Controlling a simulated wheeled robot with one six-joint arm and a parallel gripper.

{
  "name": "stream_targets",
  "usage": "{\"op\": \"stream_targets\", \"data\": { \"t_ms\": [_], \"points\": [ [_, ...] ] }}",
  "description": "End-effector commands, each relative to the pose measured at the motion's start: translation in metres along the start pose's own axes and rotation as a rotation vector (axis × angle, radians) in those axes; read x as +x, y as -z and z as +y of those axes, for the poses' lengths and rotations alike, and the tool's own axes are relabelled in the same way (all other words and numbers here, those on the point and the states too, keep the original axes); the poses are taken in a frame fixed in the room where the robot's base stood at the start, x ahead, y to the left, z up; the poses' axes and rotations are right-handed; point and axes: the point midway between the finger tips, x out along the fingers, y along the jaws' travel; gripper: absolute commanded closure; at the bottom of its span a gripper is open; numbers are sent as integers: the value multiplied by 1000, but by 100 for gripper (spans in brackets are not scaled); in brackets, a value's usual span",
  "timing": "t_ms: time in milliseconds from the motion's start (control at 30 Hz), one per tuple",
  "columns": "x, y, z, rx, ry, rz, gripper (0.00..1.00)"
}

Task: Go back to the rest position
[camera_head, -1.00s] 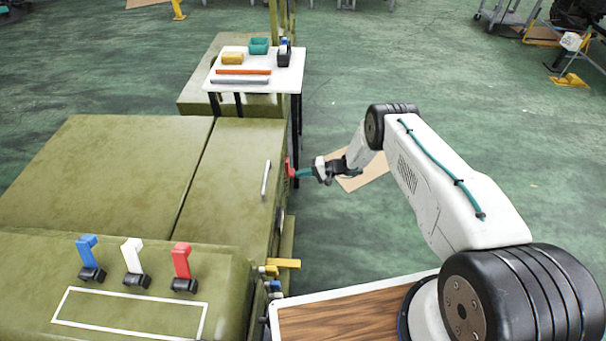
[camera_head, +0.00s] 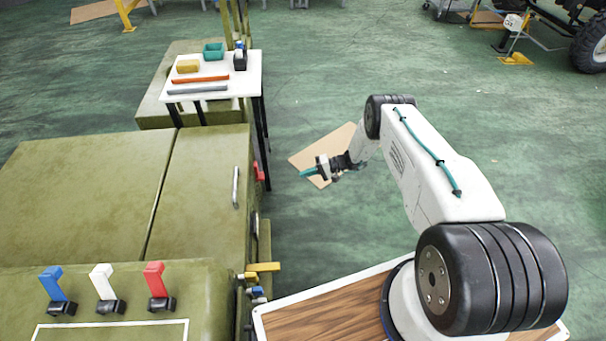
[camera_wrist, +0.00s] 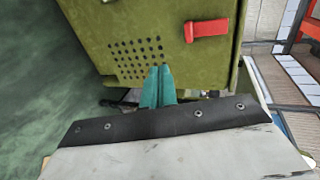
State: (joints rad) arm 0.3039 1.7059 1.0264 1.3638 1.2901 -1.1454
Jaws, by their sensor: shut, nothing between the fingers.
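My gripper (camera_head: 309,172) is at the end of my outstretched white arm, over the floor to the right of the green chassis (camera_head: 85,185). Its teal fingers are together with nothing between them; they also show in the wrist view (camera_wrist: 157,84). In the head view a gap of floor lies between the fingers and the chassis side. The wrist view shows the chassis side with a patch of small holes and a red handle (camera_wrist: 207,29). This red part also shows on the chassis edge in the head view (camera_head: 259,171).
A white table (camera_head: 247,75) with a teal bin, a yellow block and bars stands behind the chassis. Blue, white and red levers (camera_head: 156,282) stand on the front block. A yellow handle (camera_head: 263,267) juts from its side. Open green floor lies right of my arm.

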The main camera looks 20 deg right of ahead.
Motion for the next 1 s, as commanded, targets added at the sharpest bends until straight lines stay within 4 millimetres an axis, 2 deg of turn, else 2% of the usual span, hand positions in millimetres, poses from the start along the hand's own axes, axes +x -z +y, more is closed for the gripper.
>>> {"op": "stream_targets", "data": {
  "t_ms": [367, 500, 567, 667, 700, 733, 867, 1000],
  "points": [
    [0, 0, 0, 3, 0, 0, 100],
    [0, -1, 1, 66, -5, -6, 100],
    [2, -14, 7, 130, -22, -40, 100],
    [4, -50, 19, 245, -57, -114, 100],
    [0, -64, 14, 299, -84, -158, 100],
    [-4, -68, 7, 323, -102, -183, 100],
    [-19, -81, -24, 387, -166, -259, 100],
    [-38, -89, -65, 425, -241, -326, 100]
  ]
}}
